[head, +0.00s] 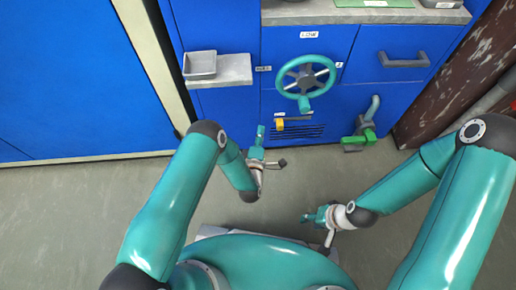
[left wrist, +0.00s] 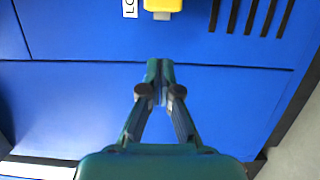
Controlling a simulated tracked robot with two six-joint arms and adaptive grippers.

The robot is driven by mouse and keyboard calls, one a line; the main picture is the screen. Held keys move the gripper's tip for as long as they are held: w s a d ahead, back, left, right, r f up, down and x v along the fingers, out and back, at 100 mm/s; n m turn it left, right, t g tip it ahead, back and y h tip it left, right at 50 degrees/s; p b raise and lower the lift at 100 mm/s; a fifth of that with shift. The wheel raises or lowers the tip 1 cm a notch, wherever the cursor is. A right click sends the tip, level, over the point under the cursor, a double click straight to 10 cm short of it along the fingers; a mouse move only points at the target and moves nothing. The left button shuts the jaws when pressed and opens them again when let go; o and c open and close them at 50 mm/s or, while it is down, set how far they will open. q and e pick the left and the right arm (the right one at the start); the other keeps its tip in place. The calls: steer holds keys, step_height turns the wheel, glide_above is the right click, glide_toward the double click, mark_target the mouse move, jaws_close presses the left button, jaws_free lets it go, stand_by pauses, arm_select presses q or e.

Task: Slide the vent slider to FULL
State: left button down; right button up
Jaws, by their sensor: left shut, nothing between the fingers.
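The vent slider is a yellow knob (head: 279,125) low on the blue cabinet front, at the left end of its track beside dark vent slots (head: 305,131). In the left wrist view the knob (left wrist: 163,6) is cut by the top edge, next to a white label (left wrist: 130,8) that is only partly in frame. My left gripper (head: 261,132) is shut and empty, left of the knob in the head view. In the left wrist view its fingertips (left wrist: 160,66) are together below the knob and apart from it. My right gripper (head: 308,217) hangs low over the floor; its finger opening is too small to judge.
A teal handwheel (head: 305,77) sits above the slider. A green valve with a grey pipe (head: 360,138) is to its right. A grey shelf (head: 222,72) with a tray (head: 200,64) juts out at the upper left. The floor (head: 105,205) is clear at left.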

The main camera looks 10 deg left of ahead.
mark_target(280, 125)
arm_select(q)
steer(key=d, duration=0.2)
steer(key=shift+w+d, duration=0.35)
steer(key=shift+w, duration=0.05)
steer(key=shift+w+d+b, duration=0.2)
steer(key=shift+d+b, duration=0.2)
steer(key=shift+d, duration=0.2)
arm_select(e)
steer(key=shift+f, duration=0.6)
